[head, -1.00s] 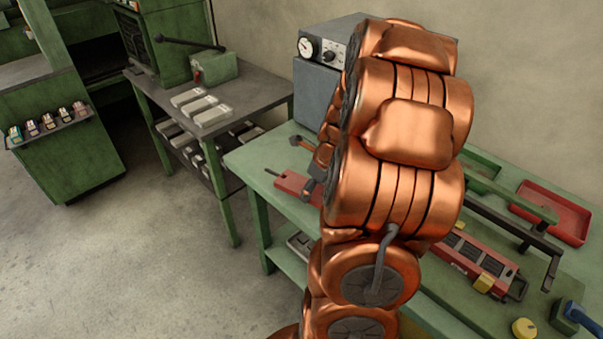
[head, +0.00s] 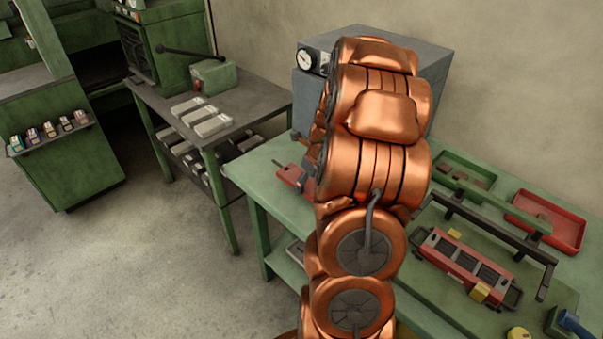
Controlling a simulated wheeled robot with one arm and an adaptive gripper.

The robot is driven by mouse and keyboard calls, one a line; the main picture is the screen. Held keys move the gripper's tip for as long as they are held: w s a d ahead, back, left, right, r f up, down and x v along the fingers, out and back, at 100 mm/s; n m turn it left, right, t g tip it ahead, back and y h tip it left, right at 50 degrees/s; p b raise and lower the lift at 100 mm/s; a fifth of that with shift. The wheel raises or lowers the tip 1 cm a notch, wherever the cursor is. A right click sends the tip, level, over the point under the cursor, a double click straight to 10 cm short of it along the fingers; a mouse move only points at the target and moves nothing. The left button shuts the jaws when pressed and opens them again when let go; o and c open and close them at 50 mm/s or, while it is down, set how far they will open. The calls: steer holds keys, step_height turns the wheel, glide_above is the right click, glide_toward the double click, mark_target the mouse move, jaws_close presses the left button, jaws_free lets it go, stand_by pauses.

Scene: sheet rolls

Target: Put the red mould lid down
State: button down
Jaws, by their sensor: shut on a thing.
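The red mould lid (head: 290,175) shows only in part, at the left edge of my copper arm, over the back left of the green bench (head: 262,172). My gripper (head: 309,187) is mostly hidden behind my arm; only a dark piece of it shows beside the lid. It is shut on the lid. I cannot tell whether the lid touches the bench top. The red mould (head: 465,264) with dark cavities lies open on the right part of the bench.
A dark rail frame (head: 492,225) stands behind the mould. A red tray (head: 548,220) and a green tray (head: 467,172) lie at the back right. A grey box with a gauge (head: 312,61) stands behind my arm. A side table (head: 245,92) holds grey bars.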

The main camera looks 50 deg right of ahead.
steer(key=w+d, duration=0.1)
steer(key=w, duration=0.1)
steer(key=w+d+p, duration=0.1)
steer(key=w, duration=0.1)
steer(key=w+d+p, duration=0.1)
steer(key=w, duration=0.1)
steer(key=shift+w+d+f, duration=0.3)
steer(key=shift+f, duration=0.05)
steer(key=shift+f+p, duration=0.7)
steer(key=shift+f, duration=1.05)
steer(key=shift+f, duration=0.1)
steer(key=shift+c, duration=0.7)
jaws_free()
steer(key=b+v, duration=0.3)
steer(key=v, duration=0.9)
steer(key=shift+a, duration=0.15)
